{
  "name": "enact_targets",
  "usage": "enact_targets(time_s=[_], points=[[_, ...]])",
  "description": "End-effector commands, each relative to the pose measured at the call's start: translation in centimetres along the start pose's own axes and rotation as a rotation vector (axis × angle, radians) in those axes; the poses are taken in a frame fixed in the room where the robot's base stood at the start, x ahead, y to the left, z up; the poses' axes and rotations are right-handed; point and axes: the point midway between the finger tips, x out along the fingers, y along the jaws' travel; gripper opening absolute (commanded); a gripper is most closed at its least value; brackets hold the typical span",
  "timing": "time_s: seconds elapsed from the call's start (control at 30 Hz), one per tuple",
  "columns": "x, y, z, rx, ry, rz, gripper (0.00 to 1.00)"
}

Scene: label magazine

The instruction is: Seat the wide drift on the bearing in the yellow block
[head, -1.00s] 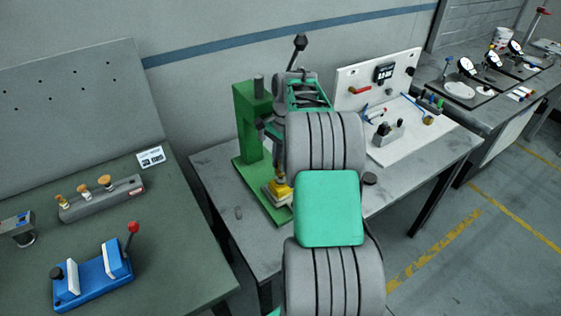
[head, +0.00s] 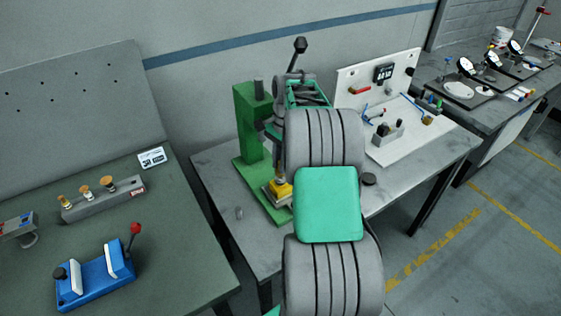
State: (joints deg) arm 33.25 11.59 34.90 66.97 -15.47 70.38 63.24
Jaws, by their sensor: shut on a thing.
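The yellow block (head: 280,191) sits on the base of the green press (head: 248,135), partly hidden behind my arm. My gripper (head: 279,150) is mostly hidden by my own arm, in front of the press column and above the block. It is shut on a narrow upright piece (head: 280,172), seemingly the wide drift, just over the yellow block. The bearing is not distinguishable. Whether the drift touches it or stands a little above it cannot be told.
A grey rack (head: 103,199) with several brass-topped tools stands on the left bench, behind a blue fixture (head: 96,278) with a red-knobbed lever. The press lever's black knob (head: 300,44) rises above my arm. A dark round piece (head: 368,179) lies right of my arm.

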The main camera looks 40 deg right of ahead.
Motion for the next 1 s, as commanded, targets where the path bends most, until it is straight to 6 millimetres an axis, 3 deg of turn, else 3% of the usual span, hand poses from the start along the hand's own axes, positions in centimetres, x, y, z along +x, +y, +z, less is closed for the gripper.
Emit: enact_targets(time_s=[1.0], points=[[2.0,0.0,-0.2,-0.001,-0.001,0.001,0.0]])
